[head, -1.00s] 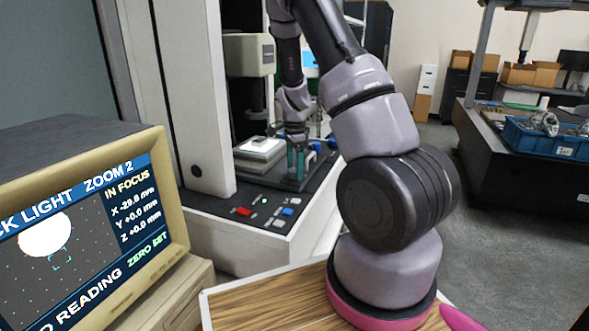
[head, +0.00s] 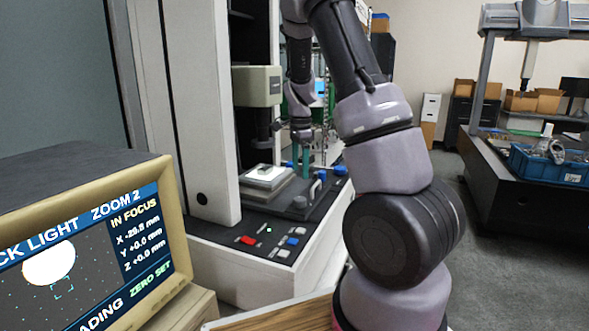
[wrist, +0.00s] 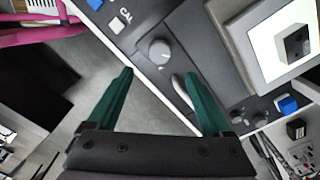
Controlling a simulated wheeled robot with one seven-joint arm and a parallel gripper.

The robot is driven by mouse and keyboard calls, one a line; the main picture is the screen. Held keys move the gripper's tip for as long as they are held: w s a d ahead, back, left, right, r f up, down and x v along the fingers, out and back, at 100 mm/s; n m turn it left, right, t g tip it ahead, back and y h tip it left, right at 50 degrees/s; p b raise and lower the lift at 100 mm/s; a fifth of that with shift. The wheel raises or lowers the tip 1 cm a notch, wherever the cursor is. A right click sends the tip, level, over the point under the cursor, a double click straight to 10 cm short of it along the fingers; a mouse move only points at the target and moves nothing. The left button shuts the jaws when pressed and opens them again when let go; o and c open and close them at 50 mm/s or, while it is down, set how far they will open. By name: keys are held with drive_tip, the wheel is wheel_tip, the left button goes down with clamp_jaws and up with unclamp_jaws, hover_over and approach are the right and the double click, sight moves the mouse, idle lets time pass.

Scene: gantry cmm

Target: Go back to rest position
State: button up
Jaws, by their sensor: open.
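My gripper (head: 303,160) is open, with two teal fingers pointing down at the right side of the measuring machine's base in the head view. In the wrist view, my gripper (wrist: 160,100) shows its fingers spread wide with nothing between them. The machine's stage (head: 266,177) carries a lit white plate, and a small dark part (wrist: 296,42) rests on it in the wrist view. My fingers are beside the stage, over the base's edge and a round knob (wrist: 159,50).
A monitor (head: 90,240) stands at the front left. The machine's column (head: 200,110) rises beside the stage. Buttons (head: 270,240) line the base's front. A blue crate (head: 545,166) of metal parts sits on a dark table at right. Open floor (head: 480,270) lies between.

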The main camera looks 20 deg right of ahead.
drive_tip(key=s+a+r+n+t+y, duration=0.1)
drive_tip(key=s+a+r+n+t, duration=0.15)
drive_tip(key=s+r, duration=0.4)
drive_tip(key=s+a+r+n+t+y, duration=0.1)
drive_tip(key=s+a+r+n, duration=0.25)
drive_tip(key=r, duration=0.55)
drive_tip(key=s+a+r+n+t, duration=0.1)
drive_tip(key=s+r+n+t, duration=0.1)
drive_tip(key=s, duration=0.5)
drive_tip(key=s+a+r+n+t, duration=0.1)
drive_tip(key=s+a+r+n, duration=0.1)
drive_tip(key=s+r+n, duration=0.3)
drive_tip(key=s+n, duration=0.1)
drive_tip(key=s, duration=0.2)
drive_tip(key=shift+s+a+t, duration=0.15)
drive_tip(key=shift+s+t, duration=0.05)
drive_tip(key=shift+t, duration=0.15)
drive_tip(key=shift+r, duration=0.1)
